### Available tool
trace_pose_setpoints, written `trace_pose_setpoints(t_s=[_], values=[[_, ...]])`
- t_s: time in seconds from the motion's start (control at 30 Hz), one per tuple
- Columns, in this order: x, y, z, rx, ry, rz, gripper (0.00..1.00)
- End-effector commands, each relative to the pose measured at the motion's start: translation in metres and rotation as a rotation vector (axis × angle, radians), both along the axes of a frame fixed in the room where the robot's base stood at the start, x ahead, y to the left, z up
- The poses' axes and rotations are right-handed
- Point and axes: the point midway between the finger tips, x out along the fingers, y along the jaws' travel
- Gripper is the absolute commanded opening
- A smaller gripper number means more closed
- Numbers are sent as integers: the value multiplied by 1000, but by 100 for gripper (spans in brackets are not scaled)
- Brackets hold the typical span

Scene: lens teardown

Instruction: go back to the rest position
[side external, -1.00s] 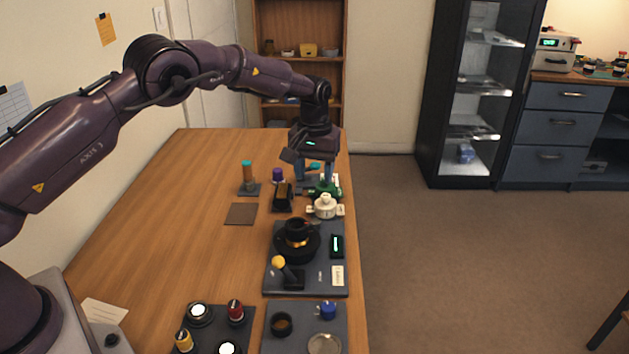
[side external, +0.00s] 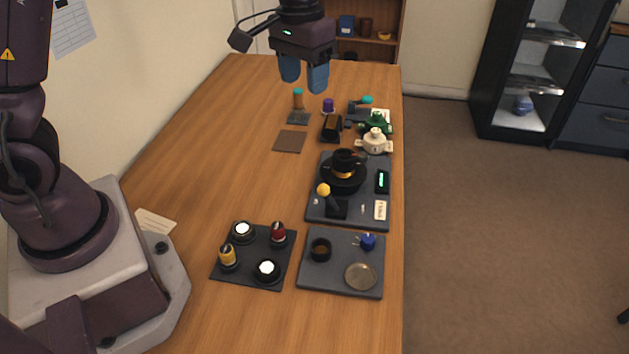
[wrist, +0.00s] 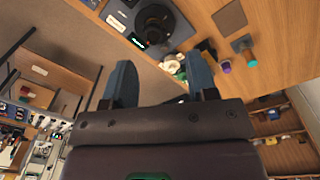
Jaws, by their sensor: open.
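My gripper (side external: 304,78) is raised high above the far part of the wooden table, with its two blue fingers spread apart and nothing between them. In the wrist view the gripper (wrist: 162,82) also shows open and empty, with the table tilted behind it. Below and in front of it in the side view stand a teal-capped post (side external: 298,100), a purple-capped piece (side external: 328,105), a green part (side external: 376,121) and a cream part (side external: 375,141). The gripper touches none of them.
A dark plate (side external: 317,207) carries a black lens-like assembly (side external: 344,172) and a yellow-knobbed lever (side external: 324,190). Nearer are a tray with red, yellow and white-topped pieces (side external: 222,275) and a tray with a blue part (side external: 312,283). The table's left side (side external: 225,150) is clear.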

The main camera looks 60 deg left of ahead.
Motion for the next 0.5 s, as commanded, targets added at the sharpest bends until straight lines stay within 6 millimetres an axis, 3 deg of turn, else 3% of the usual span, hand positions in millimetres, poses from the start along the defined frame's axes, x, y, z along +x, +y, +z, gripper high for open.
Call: trace_pose_setpoints(t_s=[0.03,0.2,0.5], values=[[-19,-3,15,-2,-29,-24,53],[-79,-11,47,6,-113,-104,53],[-172,-20,70,51,-289,-196,53]])
